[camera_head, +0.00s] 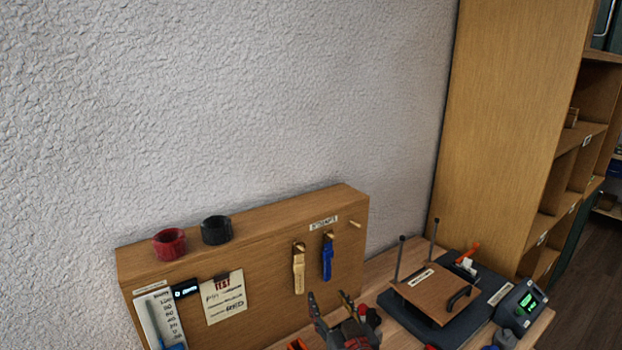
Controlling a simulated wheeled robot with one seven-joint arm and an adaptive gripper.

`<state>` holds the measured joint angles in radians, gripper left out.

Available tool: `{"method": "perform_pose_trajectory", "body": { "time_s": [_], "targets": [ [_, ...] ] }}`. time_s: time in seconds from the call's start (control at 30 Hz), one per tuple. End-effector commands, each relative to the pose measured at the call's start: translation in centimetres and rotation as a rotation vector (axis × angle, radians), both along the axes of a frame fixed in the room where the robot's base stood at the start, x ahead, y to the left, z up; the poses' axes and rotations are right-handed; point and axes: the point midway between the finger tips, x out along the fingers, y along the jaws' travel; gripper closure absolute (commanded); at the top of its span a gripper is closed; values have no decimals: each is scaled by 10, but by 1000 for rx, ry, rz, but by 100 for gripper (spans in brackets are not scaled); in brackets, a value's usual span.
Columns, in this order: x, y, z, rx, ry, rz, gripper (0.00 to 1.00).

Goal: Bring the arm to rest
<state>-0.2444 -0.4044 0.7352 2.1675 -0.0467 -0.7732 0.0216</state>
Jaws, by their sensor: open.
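My gripper (330,303) shows at the bottom edge, right of the middle, with its fingers pointing up. The fingertips are apart and nothing shows between them. It is in front of the wooden board (250,276) and above or near the bench, below the hanging yellow tag (299,270) and blue tag (327,258). I cannot tell its exact distance from the board. The rest of my arm is mostly cut off by the bottom edge.
Right of my gripper, a dark fixture with a wooden plate (437,294) and upright rods stands on the bench. Beside it is a device with a green display (527,303). A red ring (168,244) and black ring (216,230) sit atop the board. A tall shelf (505,130) stands right.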

Motion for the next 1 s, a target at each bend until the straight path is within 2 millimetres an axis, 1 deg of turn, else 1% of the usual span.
{"method": "perform_pose_trajectory", "body": {
  "time_s": [0.03, 0.17, 0.27, 0.37, 0.47, 0.5, 0.57, 0.6, 0.67, 0.7, 0.8, 0.9, 1.0],
  "targets": [
    [-3, -12, 10, -12, 38, -21, 53],
    [-23, -41, 17, -48, 177, -70, 53],
    [-46, -63, 23, -71, 284, -107, 53],
    [-76, -84, 26, -88, 394, -142, 53],
    [-113, -103, 29, -101, 506, -175, 53],
    [-129, -110, 31, -105, 549, -187, 53],
    [-155, -119, 31, -111, 616, -204, 53],
    [-173, -125, 32, -113, 660, -214, 53],
    [-198, -132, 32, -116, 720, -229, 53],
    [-215, -135, 32, -119, 759, -236, 53],
    [-249, -142, 32, -121, 836, -250, 53],
    [-272, -145, 31, -122, 887, -259, 53],
    [-283, -146, 30, -122, 915, -262, 53]
  ]
}}
